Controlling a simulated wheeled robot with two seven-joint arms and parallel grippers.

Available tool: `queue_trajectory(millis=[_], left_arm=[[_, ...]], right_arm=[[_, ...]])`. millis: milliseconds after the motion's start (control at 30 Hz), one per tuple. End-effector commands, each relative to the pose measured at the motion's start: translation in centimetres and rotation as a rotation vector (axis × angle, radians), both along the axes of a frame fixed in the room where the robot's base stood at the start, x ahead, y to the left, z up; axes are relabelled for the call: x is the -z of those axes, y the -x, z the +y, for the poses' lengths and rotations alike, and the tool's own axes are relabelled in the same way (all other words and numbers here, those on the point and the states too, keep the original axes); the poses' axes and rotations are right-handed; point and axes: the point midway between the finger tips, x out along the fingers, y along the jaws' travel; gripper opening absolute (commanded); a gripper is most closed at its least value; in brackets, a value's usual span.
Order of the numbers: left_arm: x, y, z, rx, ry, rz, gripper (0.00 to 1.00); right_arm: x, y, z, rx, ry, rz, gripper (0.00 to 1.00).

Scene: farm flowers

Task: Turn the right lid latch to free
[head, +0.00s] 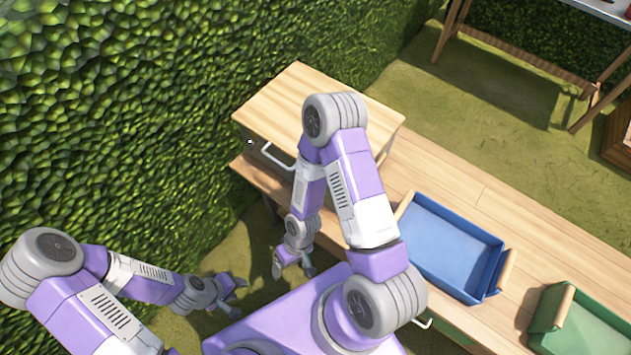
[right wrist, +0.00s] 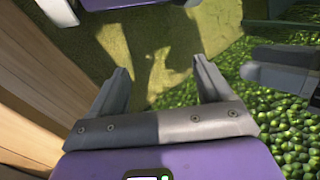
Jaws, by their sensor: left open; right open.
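A wooden box with a flat lid (head: 285,95) stands at the far left end of the wooden table, partly hidden by my right arm. A white bar handle (head: 278,156) shows on its front face. I cannot make out the right lid latch in either view; my arm covers part of the box's front. My right gripper (head: 292,268) hangs open and empty in front of the table, apart from the box. Its two fingers stand apart in the right wrist view (right wrist: 161,74). My left gripper (head: 238,294) is open and empty, lower left of the right one.
The wooden table (head: 470,205) holds a blue bin (head: 445,240) and a green bin (head: 575,325) with wooden handles. A leafy hedge (head: 130,110) rises close on the left. A wooden stand (head: 520,65) is at the upper right. Grass lies between.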

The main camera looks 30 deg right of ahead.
Motion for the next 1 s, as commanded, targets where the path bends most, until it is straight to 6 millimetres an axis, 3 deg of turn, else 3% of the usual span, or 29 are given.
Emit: queue_trajectory(millis=[67,133,200,300,367,433,533,733,867,1000], left_arm=[[0.9,0.1,0.0,-0.001,-0.001,0.001,0.43],[1.7,0.1,0.0,-0.001,-0.001,0.002,0.43],[2.3,0.1,0.1,-0.001,-0.001,0.002,0.43],[3.3,0.1,0.0,-0.001,-0.001,0.001,0.43],[3.8,0.0,0.0,-0.001,-0.001,0.001,0.43],[4.5,0.0,0.0,-0.001,-0.001,0.001,0.43],[5.3,0.0,0.0,-0.001,0.0,0.0,0.43],[6.3,0.0,0.0,-0.001,0.0,0.0,0.43],[6.6,0.0,0.0,-0.001,0.0,0.0,0.43],[6.8,0.0,0.0,-0.001,0.0,0.0,0.43]], right_arm=[[0.9,2.2,0.7,-0.248,0.025,0.072,0.79],[1.4,4.5,-0.1,-0.472,0.076,0.162,0.79],[1.6,6.0,-1.9,-0.693,0.161,0.25,0.79],[1.2,6.3,-5.5,-0.991,0.332,0.366,0.79],[0.5,5.4,-7.6,-1.156,0.463,0.432,0.79],[-0.7,3.3,-9.7,-1.334,0.643,0.494,0.79],[-3.2,-0.7,-11.2,-1.533,0.927,0.559,0.79],[-8.4,-7.3,-9.7,-1.726,1.418,0.598,0.79],[-10.4,-9.1,-8.3,-1.755,1.589,0.595,0.79],[-11.1,-9.9,-8.7,-1.758,1.64,0.596,0.79]])
